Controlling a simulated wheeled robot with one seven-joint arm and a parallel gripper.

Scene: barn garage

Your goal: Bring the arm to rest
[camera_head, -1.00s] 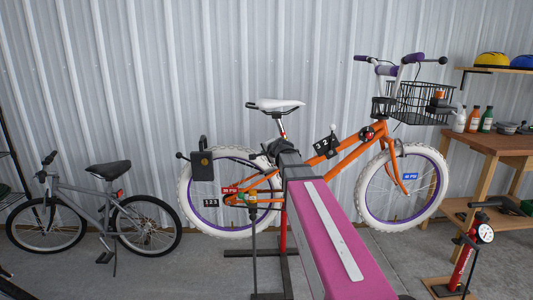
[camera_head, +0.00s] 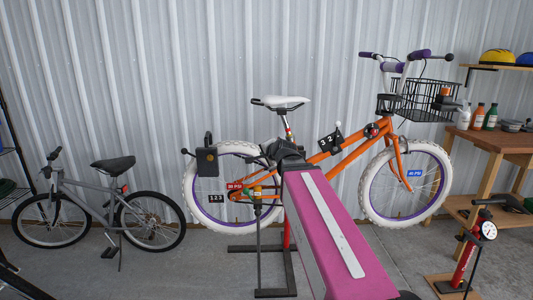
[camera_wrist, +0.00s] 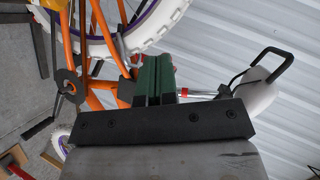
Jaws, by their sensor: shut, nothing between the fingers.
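My arm, a pink link with a pale stripe (camera_head: 345,235), reaches from the bottom of the head view toward the middle. Its dark end (camera_head: 285,150) overlaps the orange bike on the stand. My gripper (camera_wrist: 154,78) shows in the wrist view as two dark green fingers close together, with nothing between them. Behind the fingers are the orange frame (camera_wrist: 103,25) and a white tire (camera_wrist: 150,30). I cannot tell how far the fingers are from the bike. In the head view the fingers are not clearly visible.
The orange bike (camera_head: 345,150) with a black basket (camera_head: 425,100) is held on a stand (camera_head: 262,249). A grey bike (camera_head: 85,198) stands left. A wooden workbench (camera_head: 500,143) with bottles and a red floor pump (camera_head: 467,258) are right. Corrugated wall (camera_head: 200,60) closes the back.

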